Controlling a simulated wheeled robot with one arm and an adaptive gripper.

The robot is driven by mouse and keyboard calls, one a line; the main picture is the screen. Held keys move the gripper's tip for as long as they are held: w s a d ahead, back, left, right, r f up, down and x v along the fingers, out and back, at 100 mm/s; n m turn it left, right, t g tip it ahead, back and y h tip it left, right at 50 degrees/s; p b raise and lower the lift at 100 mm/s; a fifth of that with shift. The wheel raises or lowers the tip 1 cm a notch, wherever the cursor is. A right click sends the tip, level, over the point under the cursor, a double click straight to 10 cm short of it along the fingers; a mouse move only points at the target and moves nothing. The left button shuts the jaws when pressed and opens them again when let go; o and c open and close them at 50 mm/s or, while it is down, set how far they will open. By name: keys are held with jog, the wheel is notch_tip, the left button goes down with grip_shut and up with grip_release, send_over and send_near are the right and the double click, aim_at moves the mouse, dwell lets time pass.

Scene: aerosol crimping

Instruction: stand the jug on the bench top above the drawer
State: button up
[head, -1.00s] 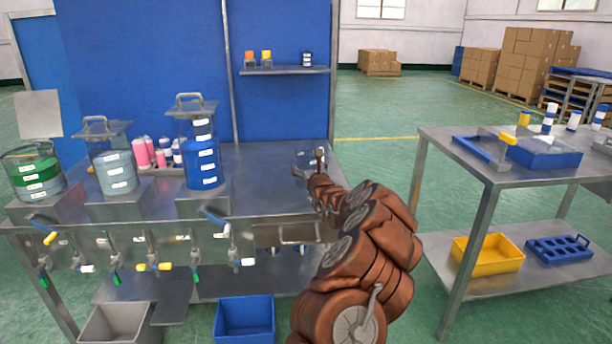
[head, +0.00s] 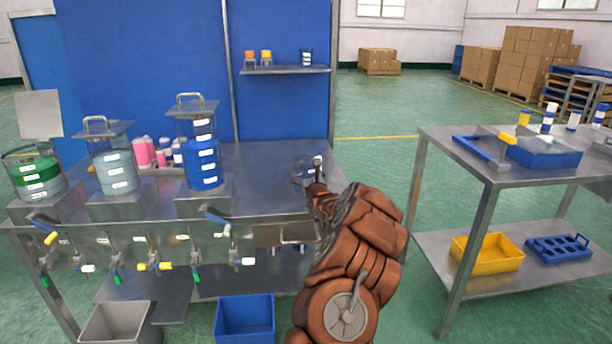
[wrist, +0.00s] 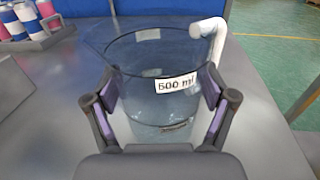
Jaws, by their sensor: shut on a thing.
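The clear jug (wrist: 160,60) has a "500 ml" label and a white handle (wrist: 215,35) at its right in the wrist view. My gripper (wrist: 161,92) is shut on it, one purple-padded finger on each side. The jug looks upright. In the head view the jug (head: 303,172) is at the right end of the bench top (head: 262,165), partly hidden by my arm. I cannot tell whether its base touches the surface. The drawer (head: 272,234) is in the bench front below, partly covered by my arm.
A shelf (head: 285,70) is on the blue back panel. Bare bench lies between tank and jug. A second table (head: 450,150) stands right, across a gap.

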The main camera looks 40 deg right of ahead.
jog(key=o, duration=0.8)
jog(key=shift+f, duration=0.1)
jog(key=o, duration=0.3)
jog(key=shift+r, duration=0.2)
jog(key=shift+v, duration=1.05)
jog(key=v, duration=0.8)
jog(key=shift+s+a+f, duration=0.1)
jog(key=shift+s+f, duration=0.05)
jog(key=shift+s, duration=0.1)
jog(key=shift+s+a, duration=0.4)
jog(key=shift+s, duration=0.2)
